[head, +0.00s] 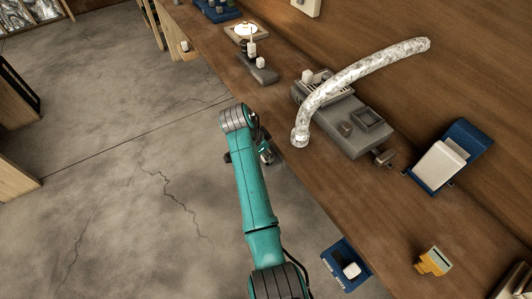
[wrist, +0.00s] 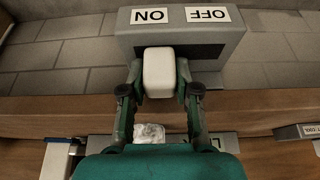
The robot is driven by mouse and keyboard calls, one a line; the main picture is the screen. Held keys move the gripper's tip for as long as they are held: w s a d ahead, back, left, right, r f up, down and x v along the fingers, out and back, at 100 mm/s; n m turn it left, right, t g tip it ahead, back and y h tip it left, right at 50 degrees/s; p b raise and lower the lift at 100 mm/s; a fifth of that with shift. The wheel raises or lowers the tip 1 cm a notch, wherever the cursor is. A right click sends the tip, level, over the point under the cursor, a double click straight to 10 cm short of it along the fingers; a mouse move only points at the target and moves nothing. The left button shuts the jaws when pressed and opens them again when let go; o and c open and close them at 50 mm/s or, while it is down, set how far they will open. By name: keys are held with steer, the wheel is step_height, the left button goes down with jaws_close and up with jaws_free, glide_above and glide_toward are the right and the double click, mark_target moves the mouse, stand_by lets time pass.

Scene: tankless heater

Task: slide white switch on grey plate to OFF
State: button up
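In the wrist view the grey plate (wrist: 120,48) fills the top middle, with ON and OFF labels upside down, ON at left and OFF at right. The white switch (wrist: 159,72) sits in its dark slot, at the ON side. My gripper (wrist: 160,80) has one finger on each side of the switch, seemingly with small gaps; contact is unclear. In the head view my gripper (head: 266,152) is at the front edge of the bench, and my arm largely hides the plate and switch.
The wooden bench (head: 395,215) carries a grey unit (head: 350,120) with a silver hose (head: 365,70) arching over it. A blue plate with a white switch (head: 350,269) is at the bench front, nearer my base.

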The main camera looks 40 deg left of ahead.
steer(key=shift+a, duration=0.1)
jaws_close()
steer(key=shift+w+a, duration=0.25)
steer(key=shift+a, duration=0.4)
steer(key=shift+w+a, duration=0.3)
steer(key=shift+a, duration=0.35)
steer(key=shift+w+a, duration=0.25)
steer(key=shift+a, duration=0.4)
steer(key=o, duration=1)
jaws_free()
steer(key=shift+a, duration=0.1)
steer(key=v, duration=1.2)
